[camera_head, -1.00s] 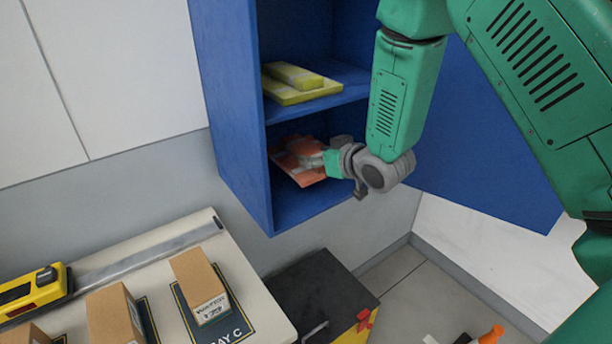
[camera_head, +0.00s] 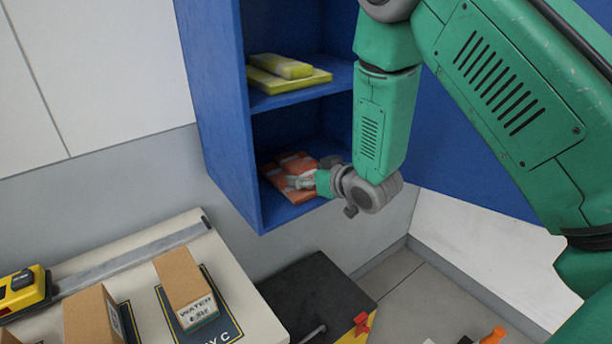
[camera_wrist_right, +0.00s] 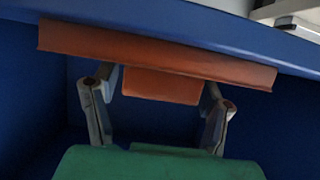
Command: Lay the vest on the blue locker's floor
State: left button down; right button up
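The vest (camera_head: 296,163) is a folded orange piece with pale strips and a thicker raised part. It is in the lower compartment of the blue locker (camera_head: 222,120), low at the locker's floor (camera_head: 275,212); whether it touches all over I cannot tell. My right gripper (camera_head: 302,181) reaches in from the right at the vest. My left gripper is not in view.
A yellow folded item (camera_head: 290,80) lies on the locker's shelf above. The blue door (camera_head: 465,160) stands open at right, behind my arm. A table (camera_head: 235,285) with boxes (camera_head: 182,280) and a yellow tool (camera_head: 22,292) is at lower left; a black case (camera_head: 315,290) is below the locker.

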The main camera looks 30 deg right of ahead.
jog(key=shift+a, duration=0.25)
jog(key=shift+a+r, duration=0.1)
jog(key=shift+a, duration=0.45)
jog(key=shift+a+r, duration=0.1)
jog(key=shift+r, duration=0.05)
jog(key=shift+s+r, duration=0.1)
jog(key=shift+s, duration=0.1)
jog(key=p+v, duration=0.4)
jog(key=v, duration=0.8)
jog(key=s+a+f+g, duration=0.1)
jog(key=s+f+g, duration=0.25)
jog(key=f, duration=0.45)
jog(key=s+a+f+g, duration=0.2)
jog(key=s+f+g, duration=0.1)
jog(key=s+f, duration=0.3)
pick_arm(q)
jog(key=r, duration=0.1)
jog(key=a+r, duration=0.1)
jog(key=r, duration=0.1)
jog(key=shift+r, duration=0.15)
pick_arm(e)
jog(key=s+a+f+g, duration=0.2)
jog(key=s+f, duration=0.3)
jog(key=s, duration=0.3)
jog(key=s+a+f+g+h, duration=0.1)
jog(key=s+a+f+g, duration=0.1)
jog(key=s+f+g, duration=0.2)
jog(key=s+f, duration=0.2)
jog(key=s, duration=0.2)
